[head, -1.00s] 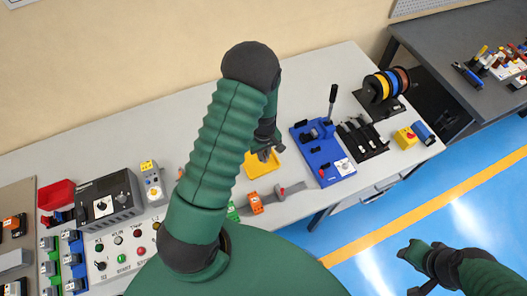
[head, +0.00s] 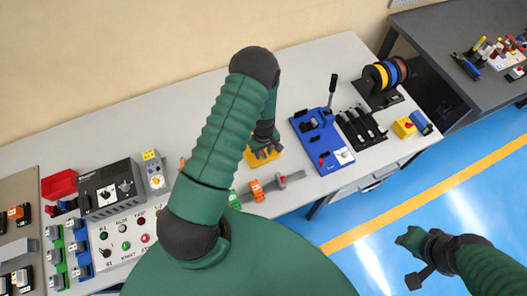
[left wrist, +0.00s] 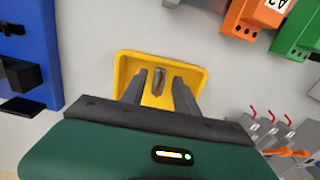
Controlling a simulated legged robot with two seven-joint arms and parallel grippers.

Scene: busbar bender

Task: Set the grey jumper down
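The yellow tray (left wrist: 190,72) lies on the bench under my left gripper (left wrist: 158,95). In the left wrist view its two fingers are apart, with a gap on each side of a small grey-brown piece (left wrist: 158,82), apparently the grey jumper. The piece appears to be in the tray, though I cannot tell exactly how it rests. In the head view my left gripper (head: 264,152) covers much of the yellow tray (head: 278,156). My right gripper (head: 412,243) is over the blue floor, away from the bench; its finger opening is unclear.
A blue lever tool (head: 320,142) stands right of the tray, with a black rack (head: 360,128) beyond. Orange (head: 256,190) and green blocks sit nearer me. A control box (head: 122,240) is at left. Bare bench lies behind the tray.

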